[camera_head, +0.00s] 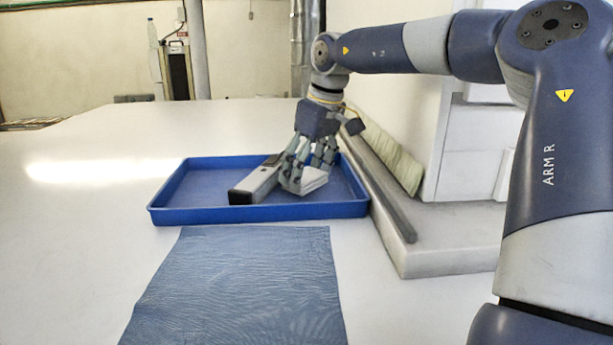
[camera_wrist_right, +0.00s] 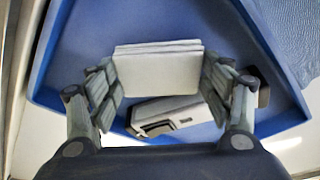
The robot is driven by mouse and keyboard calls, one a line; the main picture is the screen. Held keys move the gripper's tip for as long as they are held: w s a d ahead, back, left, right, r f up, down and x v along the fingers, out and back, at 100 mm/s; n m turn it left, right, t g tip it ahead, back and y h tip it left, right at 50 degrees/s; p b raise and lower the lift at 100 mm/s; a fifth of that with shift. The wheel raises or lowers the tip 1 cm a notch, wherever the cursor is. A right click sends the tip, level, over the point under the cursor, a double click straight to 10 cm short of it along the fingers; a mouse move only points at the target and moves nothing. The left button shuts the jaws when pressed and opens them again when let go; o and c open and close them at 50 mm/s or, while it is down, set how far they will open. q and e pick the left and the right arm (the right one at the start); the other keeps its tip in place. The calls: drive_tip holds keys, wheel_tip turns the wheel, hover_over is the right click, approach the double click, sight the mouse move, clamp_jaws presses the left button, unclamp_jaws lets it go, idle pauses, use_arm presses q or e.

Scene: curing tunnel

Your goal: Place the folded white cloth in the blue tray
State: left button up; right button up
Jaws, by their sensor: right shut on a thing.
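The blue tray (camera_head: 180,207) lies on the white table in the head view, and its floor fills much of the right wrist view (camera_wrist_right: 85,50). My right gripper (camera_head: 305,178) is low over the right part of the tray. It is shut on the folded white cloth (camera_head: 313,182), which sits between its fingers in the right wrist view (camera_wrist_right: 158,72). I cannot tell whether the cloth touches the tray floor. My left gripper is not in view.
A grey-white box-shaped device (camera_head: 255,184) lies in the tray right beside the cloth. A blue cloth mat (camera_head: 245,285) lies in front of the tray. A raised light slab with a grey rail (camera_head: 385,190) borders the right. The table's left side (camera_head: 80,220) is clear.

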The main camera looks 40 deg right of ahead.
drive_tip(key=shift+f, duration=1.15)
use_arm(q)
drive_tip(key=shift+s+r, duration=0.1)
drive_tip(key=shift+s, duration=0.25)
use_arm(e)
drive_tip(key=o, duration=0.9)
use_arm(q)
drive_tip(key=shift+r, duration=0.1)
use_arm(e)
drive_tip(key=shift+r, duration=0.3)
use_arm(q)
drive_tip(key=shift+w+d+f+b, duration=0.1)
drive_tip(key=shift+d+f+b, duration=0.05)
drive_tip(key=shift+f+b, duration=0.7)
use_arm(e)
drive_tip(key=v, duration=1.1)
drive_tip(key=shift+s+r, duration=0.1)
drive_tip(key=shift+r, duration=0.25)
